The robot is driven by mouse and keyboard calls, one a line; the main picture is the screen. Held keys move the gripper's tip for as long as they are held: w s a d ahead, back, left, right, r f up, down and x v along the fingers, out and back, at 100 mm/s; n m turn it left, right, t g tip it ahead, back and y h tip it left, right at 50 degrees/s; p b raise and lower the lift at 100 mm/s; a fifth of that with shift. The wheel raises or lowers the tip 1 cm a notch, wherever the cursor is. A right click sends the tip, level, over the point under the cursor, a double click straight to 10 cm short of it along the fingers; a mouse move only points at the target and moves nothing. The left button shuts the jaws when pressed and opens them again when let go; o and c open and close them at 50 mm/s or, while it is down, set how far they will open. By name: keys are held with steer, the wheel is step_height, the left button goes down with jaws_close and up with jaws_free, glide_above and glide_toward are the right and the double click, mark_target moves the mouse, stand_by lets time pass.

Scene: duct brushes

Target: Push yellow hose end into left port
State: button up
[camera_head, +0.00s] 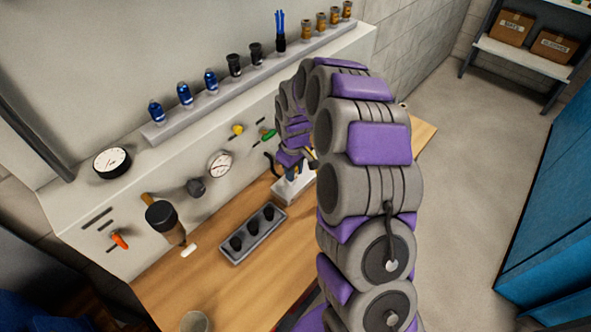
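My gripper (290,163) is at the far end of my purple and grey arm, low in front of the panel. It is above a small white block (293,188) on the wooden bench. A dark curved part shows at its left, and a small yellow and blue bit (292,173) shows just below it. I cannot tell whether it is held, or whether it is the yellow hose end. A yellow knob-like piece (237,130) and a green one (268,135) are on the sloped panel, left of the gripper. No port can be made out clearly; my arm hides part of the panel.
A grey tray (253,235) with three dark round pieces sits on the bench (215,285). Gauges (220,164), a dark cylinder (166,220) and an orange handle (119,240) are on the panel's left. Several bottles and brushes line the ledge (205,108). Blue cabinets (555,215) stand right.

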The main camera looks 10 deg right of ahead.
steer(key=shift+s+a+f+g, duration=0.15)
steer(key=shift+s+f+g, duration=0.25)
steer(key=shift+s+f, duration=0.5)
steer(key=shift+o, duration=0.4)
step_height(320, 180, up, 18)
steer(key=w+p, duration=0.1)
steer(key=p, duration=0.2)
steer(key=shift+w+d+t, duration=0.2)
steer(key=shift+w+t, duration=0.1)
steer(key=shift+t, duration=0.1)
steer(key=shift+r, duration=0.5)
steer(key=s+a+r+m+g, duration=0.1)
steer(key=s+r, duration=0.2)
steer(key=s, duration=0.6)
steer(key=s+a+r+m, duration=0.1)
steer(key=s+r+m, duration=0.15)
steer(key=s, duration=0.75)
steer(key=s+d+f+m+g, duration=0.1)
steer(key=s+m, duration=0.2)
steer(key=s, duration=1.6)
steer(key=shift+w+d+f, duration=0.1)
